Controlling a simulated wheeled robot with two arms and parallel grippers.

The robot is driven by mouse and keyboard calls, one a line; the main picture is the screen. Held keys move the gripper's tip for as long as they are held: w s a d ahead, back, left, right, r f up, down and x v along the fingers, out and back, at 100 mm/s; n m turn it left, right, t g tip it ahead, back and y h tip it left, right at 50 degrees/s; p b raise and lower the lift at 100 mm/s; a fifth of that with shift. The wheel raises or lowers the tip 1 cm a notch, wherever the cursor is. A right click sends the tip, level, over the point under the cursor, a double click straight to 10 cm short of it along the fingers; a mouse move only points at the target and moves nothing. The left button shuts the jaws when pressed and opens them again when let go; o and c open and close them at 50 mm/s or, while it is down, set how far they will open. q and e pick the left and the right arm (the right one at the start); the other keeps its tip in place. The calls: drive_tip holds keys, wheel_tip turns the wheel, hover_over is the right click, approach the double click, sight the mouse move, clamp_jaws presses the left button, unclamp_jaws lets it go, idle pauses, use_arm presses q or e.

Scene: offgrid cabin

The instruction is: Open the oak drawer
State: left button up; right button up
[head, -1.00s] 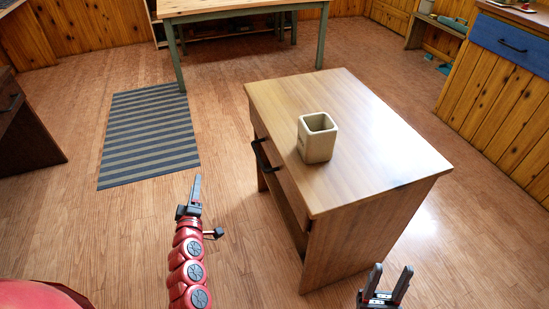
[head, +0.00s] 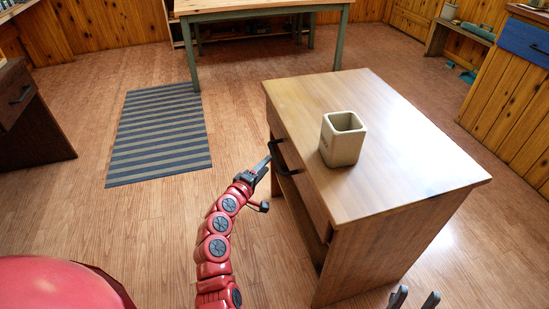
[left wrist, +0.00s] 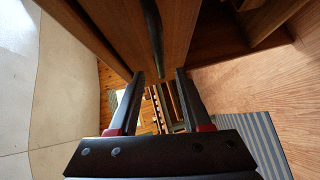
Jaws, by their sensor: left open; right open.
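The oak drawer (head: 305,195) is in the left side of a wooden side table and looks flush with it. Its dark bar handle (head: 284,160) stands out from the front. My left gripper (head: 266,163) is open, with its fingertips right at the handle. In the left wrist view the open fingers (left wrist: 159,76) point at the drawer front (left wrist: 177,35), and the dark handle (left wrist: 153,40) lies in line with the gap between them. I cannot tell whether they touch it. My right gripper (head: 414,298) is open and empty at the bottom edge, mostly out of frame.
A square beige cup (head: 342,140) stands on the side table's top (head: 400,150). A striped rug (head: 158,135) lies on the floor to the left. A larger table (head: 260,8) stands behind. The floor left of the drawer is clear.

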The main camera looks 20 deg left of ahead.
sight(274, 155)
use_arm(q)
drive_tip(key=b+x, duration=0.1)
drive_tip(key=x, duration=0.6)
drive_tip(key=shift+f, duration=0.15)
drive_tip(key=shift+c, duration=0.2)
clamp_jaws()
drive_tip(key=shift+s, duration=0.1)
idle(0.9)
